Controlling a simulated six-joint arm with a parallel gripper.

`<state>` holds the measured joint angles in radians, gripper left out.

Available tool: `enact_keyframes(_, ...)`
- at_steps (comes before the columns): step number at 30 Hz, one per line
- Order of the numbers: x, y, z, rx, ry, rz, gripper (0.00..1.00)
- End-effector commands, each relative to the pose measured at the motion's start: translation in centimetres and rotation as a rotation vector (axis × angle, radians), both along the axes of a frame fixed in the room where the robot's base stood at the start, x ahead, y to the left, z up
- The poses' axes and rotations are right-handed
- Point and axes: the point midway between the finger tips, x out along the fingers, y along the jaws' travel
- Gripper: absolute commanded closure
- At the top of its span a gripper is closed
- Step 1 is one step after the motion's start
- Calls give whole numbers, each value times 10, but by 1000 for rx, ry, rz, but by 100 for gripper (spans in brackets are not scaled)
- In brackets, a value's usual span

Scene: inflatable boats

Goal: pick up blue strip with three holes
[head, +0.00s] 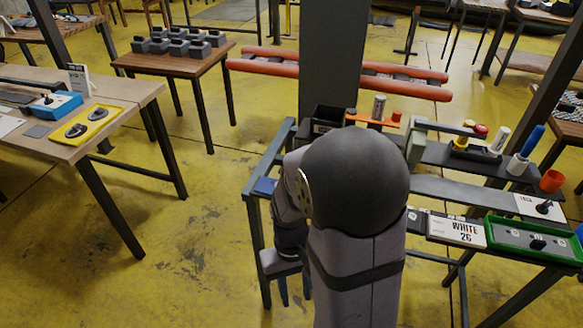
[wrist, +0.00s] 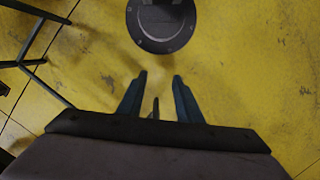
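I cannot make out a blue strip with three holes for certain in either view. A small flat blue piece (head: 265,186) lies on the left end of the dark bench, left of my arm; holes are too small to tell. My gripper (head: 283,300) hangs low beside that bench, pointing down over the floor. In the wrist view my gripper (wrist: 159,78) has its two fingers apart, with nothing between them but yellow floor. My arm hides part of the bench.
The dark bench carries a green tray (head: 490,235), a sign reading WHITE 26 (head: 456,230), and an orange cup (head: 551,180). A wooden table (head: 130,95) stands at left with a blue box (head: 56,104). Yellow floor (head: 190,240) between is clear.

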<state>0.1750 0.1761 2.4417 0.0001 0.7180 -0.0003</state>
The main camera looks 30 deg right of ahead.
Motion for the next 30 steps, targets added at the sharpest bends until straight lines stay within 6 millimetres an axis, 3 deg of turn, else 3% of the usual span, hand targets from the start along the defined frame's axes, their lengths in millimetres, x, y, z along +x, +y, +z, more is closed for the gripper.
enact_keyframes(1,7,-4,28,0,4,-12,68)
enact_keyframes(11,67,-35,107,1,-12,-61,68)
enact_keyframes(15,115,-58,141,7,-53,3,68)
enact_keyframes(17,142,-68,146,11,-85,77,68)
enact_keyframes(19,174,-77,146,10,-132,192,68)
enact_keyframes(22,216,-89,175,-4,-211,394,68)
enact_keyframes(25,230,-93,189,2,-228,586,68)
enact_keyframes(30,222,-91,189,44,-198,820,68)
